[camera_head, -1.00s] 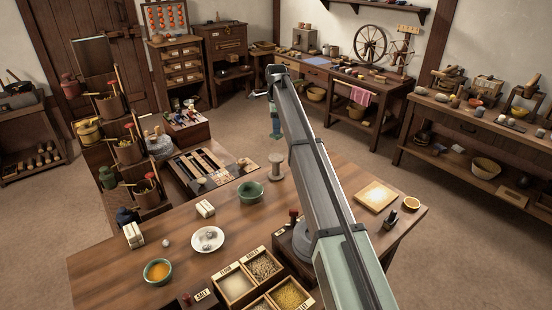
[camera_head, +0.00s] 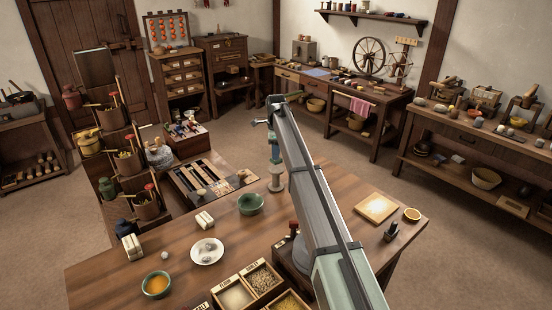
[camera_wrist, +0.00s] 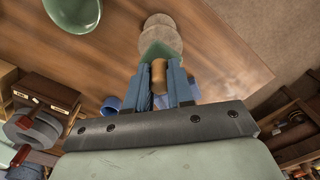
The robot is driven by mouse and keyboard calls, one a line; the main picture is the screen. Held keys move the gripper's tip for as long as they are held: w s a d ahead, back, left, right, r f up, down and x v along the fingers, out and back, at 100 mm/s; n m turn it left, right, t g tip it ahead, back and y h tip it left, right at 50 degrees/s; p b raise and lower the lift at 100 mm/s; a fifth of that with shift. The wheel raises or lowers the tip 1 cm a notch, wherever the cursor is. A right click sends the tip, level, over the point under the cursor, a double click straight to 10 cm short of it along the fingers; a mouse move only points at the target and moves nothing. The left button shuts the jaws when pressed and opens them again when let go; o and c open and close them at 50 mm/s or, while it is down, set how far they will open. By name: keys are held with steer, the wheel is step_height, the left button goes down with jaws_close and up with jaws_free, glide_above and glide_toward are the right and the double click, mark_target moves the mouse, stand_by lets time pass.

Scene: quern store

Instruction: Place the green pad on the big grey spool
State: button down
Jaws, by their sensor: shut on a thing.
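The grey spool (camera_head: 276,184) stands upright near the table's back edge, right of the green bowl; its pale round flanges (camera_wrist: 162,24) show in the wrist view. My gripper (camera_head: 274,150) is above the spool, pointing down. In the wrist view my blue fingers (camera_wrist: 159,78) are shut on a short wooden knob-like piece, with the green pad (camera_wrist: 152,50) just beyond their tips. The pad overlaps part of the spool in that view. I cannot tell whether the pad touches the spool.
The green bowl (camera_head: 250,204) stands close left of the spool and shows in the wrist view (camera_wrist: 72,12). A white plate (camera_head: 207,251), a bowl of orange contents (camera_head: 156,284) and grain boxes (camera_head: 262,280) are nearer. A square board (camera_head: 376,208) lies right of my arm.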

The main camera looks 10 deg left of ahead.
steer(key=shift+f, duration=1.45)
steer(key=shift+f, duration=0.1)
steer(key=c, duration=1)
jaws_free()
step_height(320, 180, up, 12)
steer(key=shift+r, duration=0.15)
